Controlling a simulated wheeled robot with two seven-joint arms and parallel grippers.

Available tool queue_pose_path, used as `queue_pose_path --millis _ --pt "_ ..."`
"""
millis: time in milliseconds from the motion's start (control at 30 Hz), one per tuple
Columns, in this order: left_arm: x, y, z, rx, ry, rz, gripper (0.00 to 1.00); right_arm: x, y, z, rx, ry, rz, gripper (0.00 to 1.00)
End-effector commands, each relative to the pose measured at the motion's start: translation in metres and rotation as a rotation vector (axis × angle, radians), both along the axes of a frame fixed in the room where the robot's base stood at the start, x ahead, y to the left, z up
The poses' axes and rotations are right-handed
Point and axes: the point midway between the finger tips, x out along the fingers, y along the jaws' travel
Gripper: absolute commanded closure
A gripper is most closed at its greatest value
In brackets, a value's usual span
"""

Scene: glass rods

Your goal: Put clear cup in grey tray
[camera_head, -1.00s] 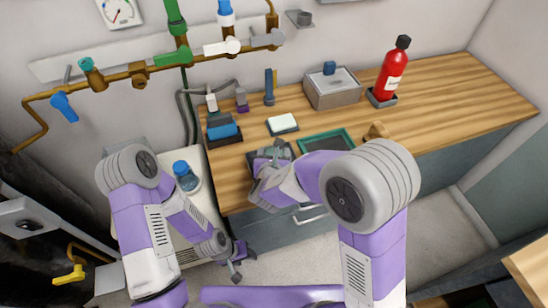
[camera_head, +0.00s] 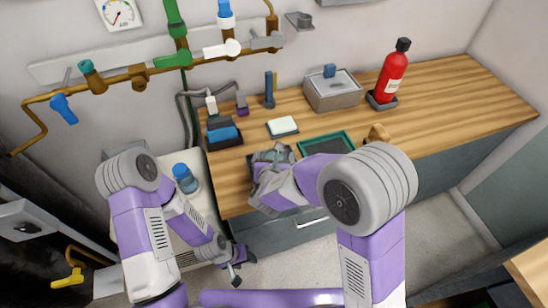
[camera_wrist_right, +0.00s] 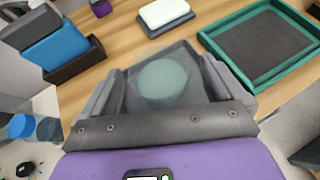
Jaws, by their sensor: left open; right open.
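The clear cup (camera_wrist_right: 163,80) shows in the right wrist view as a pale greenish round shape, seen from above, between the fingers of my right gripper (camera_wrist_right: 160,88). It appears to stand inside the dark grey tray (camera_wrist_right: 184,54), whose rim shows around it. My right gripper (camera_head: 274,153) is open over the tray on the counter in the head view, where gripper and wrist hide the cup and most of the tray. My left gripper (camera_head: 236,270) is open and empty, low in front of the counter.
A green-rimmed tray (camera_head: 347,136) lies right of the right gripper. A white block on a dark base (camera_head: 282,126) sits behind it. A blue item in a brown holder (camera_head: 222,135) stands left. A metal box (camera_head: 333,95) and red extinguisher (camera_head: 391,76) stand farther back. The right counter is clear.

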Motion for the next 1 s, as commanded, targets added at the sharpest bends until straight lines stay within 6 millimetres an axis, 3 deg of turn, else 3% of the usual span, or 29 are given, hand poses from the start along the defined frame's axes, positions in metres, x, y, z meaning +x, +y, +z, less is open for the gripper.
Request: queue_pose_path --millis 500,700,1000 --pt "0.000 0.000 0.025 0.000 0.000 0.000 0.48 -0.088 0.008 0.051 0.001 -0.001 0.004 0.05" --pt "0.000 0.000 0.028 0.000 0.000 0.000 0.48 -0.104 0.009 0.058 0.000 0.000 0.001 0.05" --pt "0.000 0.000 0.028 0.000 0.000 0.000 0.48 -0.105 0.008 0.058 0.000 0.000 0.000 0.05"
